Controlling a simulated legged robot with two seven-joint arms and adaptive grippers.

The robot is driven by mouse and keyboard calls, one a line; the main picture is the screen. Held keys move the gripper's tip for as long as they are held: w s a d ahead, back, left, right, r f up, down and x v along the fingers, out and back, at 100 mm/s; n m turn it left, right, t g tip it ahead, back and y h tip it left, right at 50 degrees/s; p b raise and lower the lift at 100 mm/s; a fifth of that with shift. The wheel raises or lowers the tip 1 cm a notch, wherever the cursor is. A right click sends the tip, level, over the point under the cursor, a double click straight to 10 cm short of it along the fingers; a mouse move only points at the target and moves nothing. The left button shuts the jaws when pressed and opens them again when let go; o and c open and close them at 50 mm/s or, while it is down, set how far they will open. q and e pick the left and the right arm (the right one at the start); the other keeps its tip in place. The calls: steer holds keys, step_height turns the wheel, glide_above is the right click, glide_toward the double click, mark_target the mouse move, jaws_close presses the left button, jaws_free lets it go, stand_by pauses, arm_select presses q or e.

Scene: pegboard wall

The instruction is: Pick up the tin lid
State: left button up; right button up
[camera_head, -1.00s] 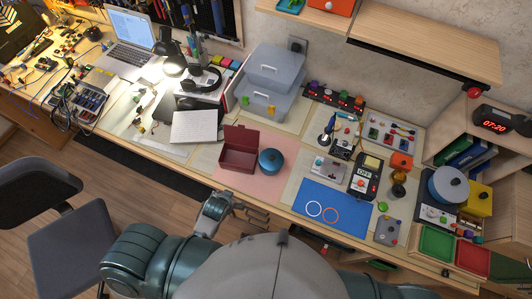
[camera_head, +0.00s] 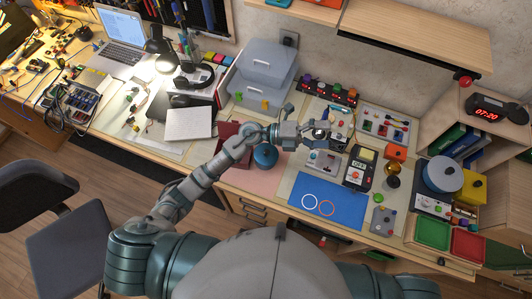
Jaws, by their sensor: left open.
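A round blue tin (camera_head: 265,157) with a lid on top stands on the pink mat, just below my left forearm in the picture. My left gripper (camera_head: 320,131) is open and empty, its fingers pointing right. It is above the bench to the right of and beyond the tin, by the small lamp and devices; I cannot tell its exact height. Which lid the task means is not clear. My right gripper is out of view.
A dark red box (camera_head: 231,164) is partly hidden under my left arm. A blue mat (camera_head: 330,203) with two rings lies at the front. A meter (camera_head: 359,170), green tray (camera_head: 432,232) and red tray (camera_head: 467,244) crowd the right. Shelves (camera_head: 400,35) overhang the back.

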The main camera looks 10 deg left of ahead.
arm_select(q)
step_height(320, 180, down, 4)
steer(key=s+m+g+y, duration=0.2)
steer(key=m+g+y, duration=0.1)
steer(key=m+y, duration=0.1)
steer(key=t+y+p, duration=0.1)
steer(key=t+y, duration=0.1)
steer(key=y, duration=1.4)
glide_above(265, 151)
steer(key=f, duration=1.8)
steer(key=shift+a+f, duration=0.25)
steer(key=shift+f, duration=0.15)
step_height(265, 151, down, 6)
steer(key=shift+w+p, duration=0.1)
steer(key=shift+p, duration=0.45)
steer(key=shift+d, duration=0.1)
steer(key=c, duration=1.2)
steer(key=shift+c, duration=0.2)
steer(key=shift+r, duration=0.1)
